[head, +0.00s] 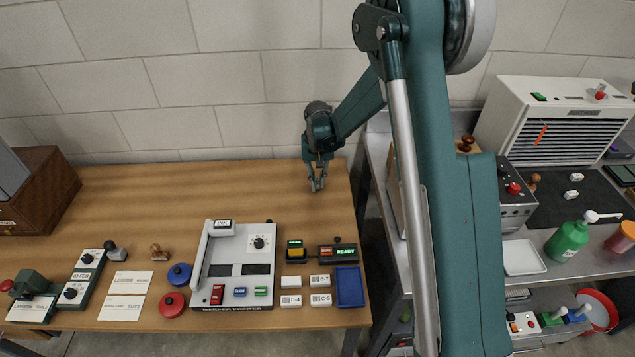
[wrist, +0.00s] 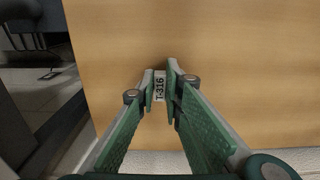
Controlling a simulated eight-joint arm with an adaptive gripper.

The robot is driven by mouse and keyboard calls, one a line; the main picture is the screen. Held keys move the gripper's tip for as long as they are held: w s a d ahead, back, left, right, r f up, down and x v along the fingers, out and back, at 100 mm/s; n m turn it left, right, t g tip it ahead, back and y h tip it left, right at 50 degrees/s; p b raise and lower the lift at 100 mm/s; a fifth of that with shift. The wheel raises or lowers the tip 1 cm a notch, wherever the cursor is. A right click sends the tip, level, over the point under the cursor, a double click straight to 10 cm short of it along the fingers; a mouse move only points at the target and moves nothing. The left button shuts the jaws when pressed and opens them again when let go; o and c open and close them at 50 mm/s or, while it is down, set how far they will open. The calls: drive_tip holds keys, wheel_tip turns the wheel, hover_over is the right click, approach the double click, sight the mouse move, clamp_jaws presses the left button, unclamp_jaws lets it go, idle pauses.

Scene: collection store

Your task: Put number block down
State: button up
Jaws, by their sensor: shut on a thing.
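My gripper (head: 316,185) is over the back right part of the wooden table (head: 215,185) in the head view. In the wrist view my gripper (wrist: 160,88) is shut on a small pale number block (wrist: 159,86) marked T-316. The block sits between the green fingertips, with bare wood behind it. I cannot tell whether the block touches the table. In the head view the block is too small to make out between the fingers.
A number printer (head: 235,265) stands at the front middle. Several white blocks (head: 320,281) lie beside a blue tray (head: 349,287) at the front right. A wooden cabinet (head: 40,190) stands at the left. The back of the table around my gripper is clear.

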sight(318, 184)
drive_tip(key=shift+f, duration=0.1)
drive_tip(key=o, duration=0.3)
drive_tip(key=shift+f, duration=0.1)
drive_tip(key=o, duration=0.5)
drive_tip(key=shift+c, duration=0.2)
drive_tip(key=shift+r, duration=0.25)
wheel_tip(318, 184, up, 12)
drive_tip(key=p, duration=0.2)
idle(0.5)
